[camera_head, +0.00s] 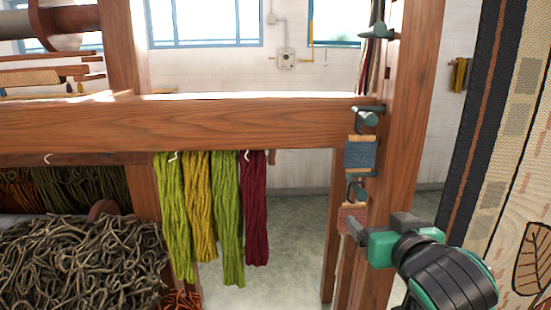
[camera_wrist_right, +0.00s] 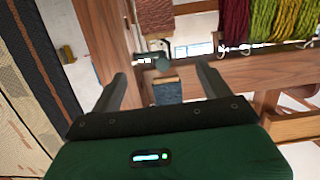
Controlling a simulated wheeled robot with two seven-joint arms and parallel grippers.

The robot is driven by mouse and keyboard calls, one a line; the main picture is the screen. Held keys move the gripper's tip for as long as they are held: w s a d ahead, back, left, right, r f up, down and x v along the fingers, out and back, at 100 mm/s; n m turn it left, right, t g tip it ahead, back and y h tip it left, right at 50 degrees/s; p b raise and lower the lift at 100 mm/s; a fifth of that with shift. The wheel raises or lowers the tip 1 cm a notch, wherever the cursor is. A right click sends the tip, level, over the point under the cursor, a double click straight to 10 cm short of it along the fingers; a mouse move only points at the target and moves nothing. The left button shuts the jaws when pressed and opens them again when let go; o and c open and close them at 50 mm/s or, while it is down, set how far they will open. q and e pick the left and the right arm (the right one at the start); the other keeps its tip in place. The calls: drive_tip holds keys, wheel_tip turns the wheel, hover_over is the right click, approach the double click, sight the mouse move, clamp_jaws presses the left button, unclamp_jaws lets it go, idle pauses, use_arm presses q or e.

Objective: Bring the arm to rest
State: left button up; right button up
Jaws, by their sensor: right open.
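My right gripper (camera_head: 378,226) is at the lower right of the head view, beside the wooden post (camera_head: 408,100). Its two dark fingers are apart in the right wrist view (camera_wrist_right: 162,78), with nothing held between them. Several skeins hang from the beam (camera_head: 200,125): a lime green skein (camera_head: 175,215), a mustard skein (camera_head: 200,205), another green skein (camera_head: 228,220) and a dark red skein (camera_head: 254,205). They are to the left of the gripper, apart from it. The wrist view shows the scene upside down, with the dark red skein (camera_wrist_right: 235,20) at top right. My left gripper is not in view.
A blue yarn bundle (camera_head: 360,154) and a pinkish one (camera_head: 352,218) hang on the post close to the gripper. A woven hanging (camera_head: 500,130) is at the right. A heap of grey-brown yarn (camera_head: 80,265) lies at lower left.

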drive_tip(key=s+d+f+g, duration=0.1)
drive_tip(key=s+f+g, duration=0.2)
drive_tip(key=f, duration=0.9)
drive_tip(key=s+f+g, duration=0.3)
drive_tip(key=s+f, duration=0.1)
drive_tip(key=f, duration=0.8)
drive_tip(key=s+d+f+n+g, duration=0.15)
drive_tip(key=s+f+g, duration=0.45)
drive_tip(key=s+f, duration=1.25)
wheel_tip(320, 180, down, 32)
drive_tip(key=s+g, duration=0.2)
drive_tip(key=s+d+f, duration=0.2)
drive_tip(key=s+f, duration=0.7)
drive_tip(key=s+d+f, duration=0.2)
drive_tip(key=s+f, duration=0.7)
drive_tip(key=shift+f+g+h, duration=0.25)
drive_tip(key=shift+g+h, duration=0.05)
drive_tip(key=shift+g, duration=0.1)
